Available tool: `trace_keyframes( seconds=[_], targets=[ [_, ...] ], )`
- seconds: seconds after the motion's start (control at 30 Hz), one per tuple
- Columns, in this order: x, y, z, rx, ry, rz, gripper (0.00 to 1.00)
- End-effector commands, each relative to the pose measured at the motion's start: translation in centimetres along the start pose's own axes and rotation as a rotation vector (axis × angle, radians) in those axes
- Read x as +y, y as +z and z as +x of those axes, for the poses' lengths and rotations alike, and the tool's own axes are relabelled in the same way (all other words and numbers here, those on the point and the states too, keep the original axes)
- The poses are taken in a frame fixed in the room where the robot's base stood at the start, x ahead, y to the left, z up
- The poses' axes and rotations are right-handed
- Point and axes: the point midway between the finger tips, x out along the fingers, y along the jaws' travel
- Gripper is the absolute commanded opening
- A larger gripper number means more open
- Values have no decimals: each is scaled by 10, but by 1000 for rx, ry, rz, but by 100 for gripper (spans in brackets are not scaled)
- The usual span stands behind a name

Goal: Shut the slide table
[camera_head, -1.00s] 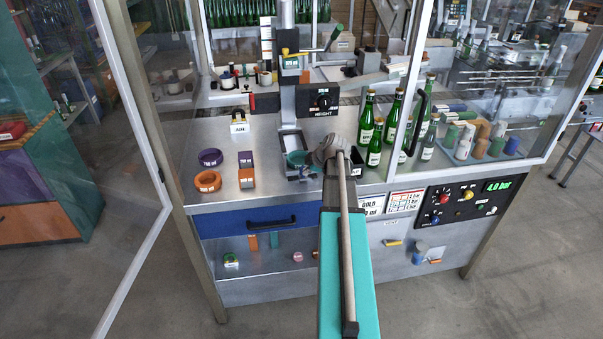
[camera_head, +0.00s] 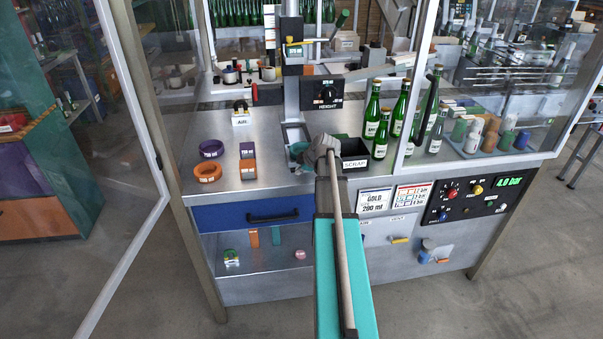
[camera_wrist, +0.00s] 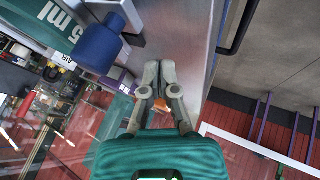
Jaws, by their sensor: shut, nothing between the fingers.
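My gripper (camera_head: 303,157) is over the front of the steel worktop, below the column with the HEIGHT block (camera_head: 322,93). In the wrist view its two grey fingers (camera_wrist: 161,66) are shut and empty, with bare steel beyond the tips. The slide table appears to be the pale metal piece (camera_head: 292,133) at the column's foot. My wrist hides its front, so I cannot tell how far out it stands.
A black SCRAP box (camera_head: 354,160) and several green bottles (camera_head: 382,132) stand right of my gripper. Purple (camera_head: 211,148) and orange (camera_head: 207,173) rings lie left. A blue drawer (camera_head: 240,215) is below. Glass guards flank the bench.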

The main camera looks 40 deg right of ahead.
Motion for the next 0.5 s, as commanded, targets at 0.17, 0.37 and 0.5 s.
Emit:
trace_keyframes(
  seconds=[0.17, 0.37, 0.5],
  targets=[
    [11, 0, 17, 0, 0, 0, 0],
    [29, 0, 26, 0, 0, 1, 0],
    [34, 0, 29, 0, 0, 1, 0]
  ],
)
